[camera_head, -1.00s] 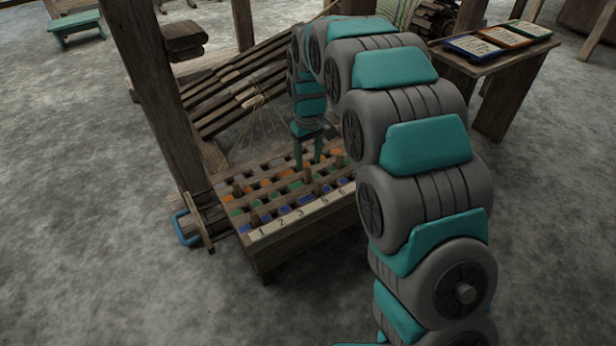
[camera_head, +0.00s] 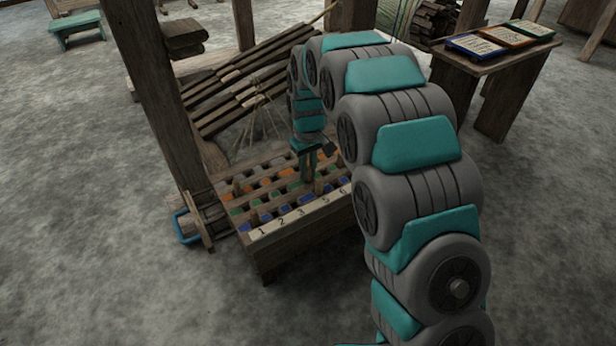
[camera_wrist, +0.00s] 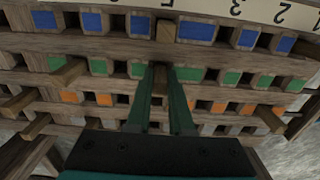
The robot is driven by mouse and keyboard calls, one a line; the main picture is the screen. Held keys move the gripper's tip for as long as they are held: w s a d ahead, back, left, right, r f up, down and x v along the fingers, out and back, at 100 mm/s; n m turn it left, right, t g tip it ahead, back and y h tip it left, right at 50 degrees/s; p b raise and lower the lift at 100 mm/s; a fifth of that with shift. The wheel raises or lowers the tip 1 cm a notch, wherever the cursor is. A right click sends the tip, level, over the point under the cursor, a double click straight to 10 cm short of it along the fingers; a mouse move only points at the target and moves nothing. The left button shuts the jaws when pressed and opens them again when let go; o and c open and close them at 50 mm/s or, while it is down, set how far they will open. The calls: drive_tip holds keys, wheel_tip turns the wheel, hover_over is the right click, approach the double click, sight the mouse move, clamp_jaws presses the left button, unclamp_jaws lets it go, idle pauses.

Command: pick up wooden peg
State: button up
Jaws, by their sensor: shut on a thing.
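A wooden peg (camera_wrist: 160,76) stands in the green row of the peg board (camera_head: 262,262), between my fingertips in the wrist view. My gripper (camera_wrist: 161,72) has its two teal fingers on either side of the peg, shut on it. In the head view my gripper (camera_head: 307,178) points down into the middle of the board, and its fingers hide the held peg. The peg's lower end is not clear to see. Another peg (camera_wrist: 166,31) stands in the blue row beyond the fingertips.
The board has blue, green and orange marked rows with holes, a numbered strip (camera_head: 300,212) and several other pegs, one at left in the green row (camera_wrist: 68,72). A loom post (camera_head: 150,90) rises behind left. A side table (camera_head: 490,62) with coloured boards stands back right. Floor in front is clear.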

clamp_jaws()
drive_tip(key=shift+r, duration=0.1)
